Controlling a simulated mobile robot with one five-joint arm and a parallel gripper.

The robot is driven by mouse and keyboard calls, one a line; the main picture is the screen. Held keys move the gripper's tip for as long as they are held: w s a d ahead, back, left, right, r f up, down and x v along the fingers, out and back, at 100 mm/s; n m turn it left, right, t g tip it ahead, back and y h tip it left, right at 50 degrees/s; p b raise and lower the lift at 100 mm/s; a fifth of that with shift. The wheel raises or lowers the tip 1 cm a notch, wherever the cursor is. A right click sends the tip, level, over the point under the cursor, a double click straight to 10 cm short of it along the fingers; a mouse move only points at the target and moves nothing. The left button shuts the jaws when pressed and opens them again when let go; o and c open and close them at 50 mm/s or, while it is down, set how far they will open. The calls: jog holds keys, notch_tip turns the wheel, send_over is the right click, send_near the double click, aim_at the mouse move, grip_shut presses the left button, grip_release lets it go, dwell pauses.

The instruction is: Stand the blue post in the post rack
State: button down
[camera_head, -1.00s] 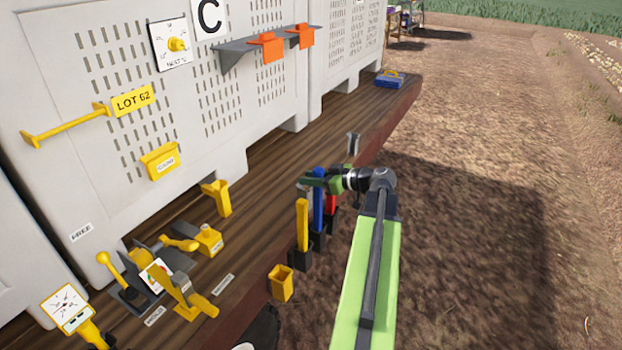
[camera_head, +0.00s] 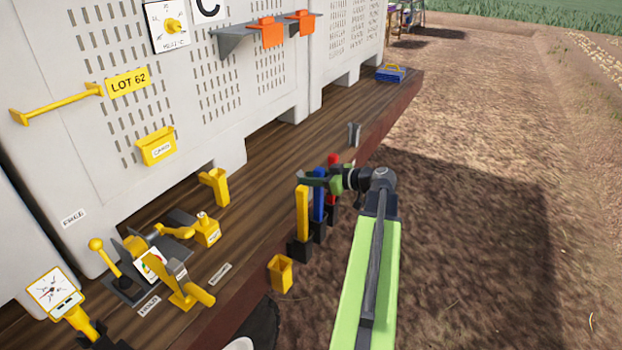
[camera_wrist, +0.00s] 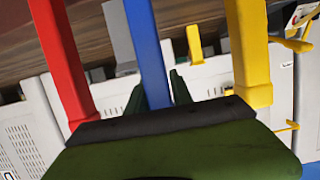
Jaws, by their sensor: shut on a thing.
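The blue post (camera_head: 319,208) stands upright in the post rack (camera_head: 299,250), a row of black sockets along the deck's edge. It is between the yellow post (camera_head: 302,215) and the red post (camera_head: 333,160), its top roughly in line with theirs. My gripper (camera_head: 316,182) is shut on the blue post near its top. In the wrist view the blue post (camera_wrist: 148,45) runs between my green fingers, with the red post (camera_wrist: 62,60) at left and the yellow post (camera_wrist: 247,45) at right. Whether its foot is fully seated I cannot tell.
An open yellow holder (camera_head: 281,273) is at the deck edge in front of the rack. A small grey upright piece (camera_head: 354,134) stands beyond it. Yellow levers and a valve (camera_head: 207,230) are to the left. Bare ground lies to the right.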

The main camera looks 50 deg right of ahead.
jog(key=c, duration=1)
grip_release()
jog(key=shift+c, duration=0.2)
jog(key=p+v, duration=0.5)
jog(key=v, duration=1.2)
jog(key=shift+s, duration=0.2)
jog(key=shift+r, duration=0.1)
